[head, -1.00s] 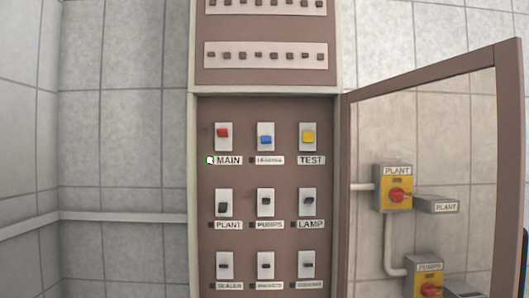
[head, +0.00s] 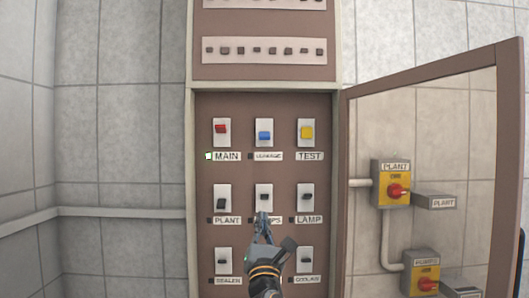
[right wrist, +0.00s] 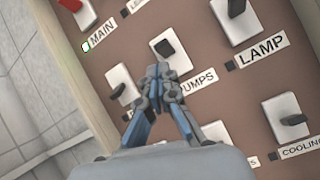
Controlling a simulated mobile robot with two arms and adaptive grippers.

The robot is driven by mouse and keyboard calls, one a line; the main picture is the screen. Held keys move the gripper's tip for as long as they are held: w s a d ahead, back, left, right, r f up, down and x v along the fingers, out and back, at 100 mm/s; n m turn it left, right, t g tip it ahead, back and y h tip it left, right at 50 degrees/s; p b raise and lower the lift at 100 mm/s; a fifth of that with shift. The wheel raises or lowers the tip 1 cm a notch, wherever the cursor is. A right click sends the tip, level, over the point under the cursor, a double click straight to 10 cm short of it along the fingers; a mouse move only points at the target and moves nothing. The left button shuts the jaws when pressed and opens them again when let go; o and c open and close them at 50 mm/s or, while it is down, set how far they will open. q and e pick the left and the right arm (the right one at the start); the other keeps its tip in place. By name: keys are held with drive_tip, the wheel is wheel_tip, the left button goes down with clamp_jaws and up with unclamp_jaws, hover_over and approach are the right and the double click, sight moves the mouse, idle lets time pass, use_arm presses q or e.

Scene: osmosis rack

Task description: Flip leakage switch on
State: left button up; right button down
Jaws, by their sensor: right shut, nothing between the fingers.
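The leakage switch (head: 264,136) is blue, on a white plate in the top row of the brown panel (head: 285,170), between the red main switch (head: 222,129) and the yellow test switch (head: 307,133). Its indicator beside the label is dark. My right gripper (head: 262,218) is shut and empty, below the leakage switch and in front of the pumps label. In the right wrist view the gripper (right wrist: 163,72) shows just below the pumps switch (right wrist: 165,47); I cannot tell whether it touches the panel. My left gripper is not in view.
The main indicator (head: 208,156) is lit green. The plant switch (head: 221,204) and lamp switch (head: 307,197) flank the pumps switch. An open cabinet door (head: 507,170) stands at the right, with yellow boxes with red knobs (head: 397,191) visible through it.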

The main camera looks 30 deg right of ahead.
sight(265, 136)
wheel_tip(265, 136, up, 7)
drive_tip(key=n+t, duration=0.1)
drive_tip(key=n, duration=0.2)
drive_tip(key=shift+s+d+r+t+h, duration=0.2)
drive_tip(key=shift+d+t+h, duration=0.1)
drive_tip(key=shift+d+h, duration=0.1)
drive_tip(key=shift+w, duration=0.1)
drive_tip(key=p+x, duration=0.2)
drive_tip(key=x, duration=0.3)
drive_tip(key=p+x, duration=0.2)
drive_tip(key=x, duration=0.3)
drive_tip(key=shift+r, duration=0.45)
drive_tip(key=r+p, duration=0.1)
drive_tip(key=s+r+p, duration=0.1)
drive_tip(key=shift+s+a+r+p, duration=0.15)
drive_tip(key=shift+s+a+p, duration=0.05)
drive_tip(key=shift+a+p, duration=0.2)
drive_tip(key=shift+s+r, duration=0.25)
drive_tip(key=shift+a, duration=0.1)
drive_tip(key=shift+w+f, duration=0.15)
drive_tip(key=shift+w, duration=0.05)
